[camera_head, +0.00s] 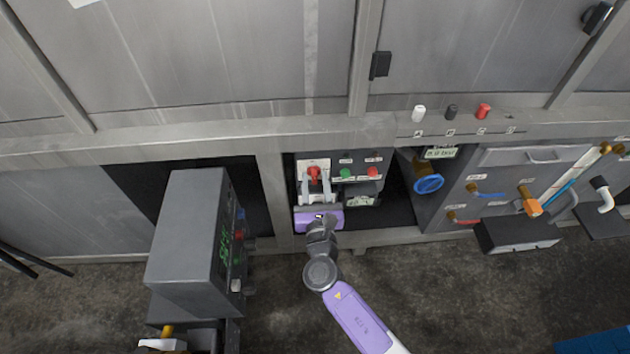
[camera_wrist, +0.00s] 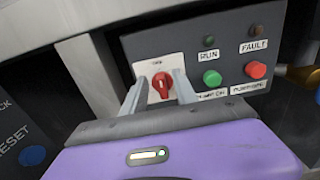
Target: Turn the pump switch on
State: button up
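The pump switch is a red rotary knob (camera_wrist: 162,84) on a pale plate, on the dark control panel (camera_head: 350,160). The knob also shows in the head view (camera_head: 314,172). My gripper (camera_wrist: 161,88) faces the panel with its two fingers apart, one to the left and one to the right of the knob. The knob shows between the fingertips, and I cannot tell whether either finger touches it. In the head view my gripper (camera_head: 315,185) is right in front of the knob and hides the lower part of the plate.
Right of the knob are a green button (camera_wrist: 212,78) and a red button (camera_wrist: 256,70), with RUN and FAULT lamps above. A grey box with a green display (camera_head: 190,235) stands left of my arm. A blue valve wheel (camera_head: 429,184) and pipes are to the right.

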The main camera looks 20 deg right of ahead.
jog(key=shift+w+d, duration=0.1)
jog(key=shift+w, duration=0.15)
grip_shut()
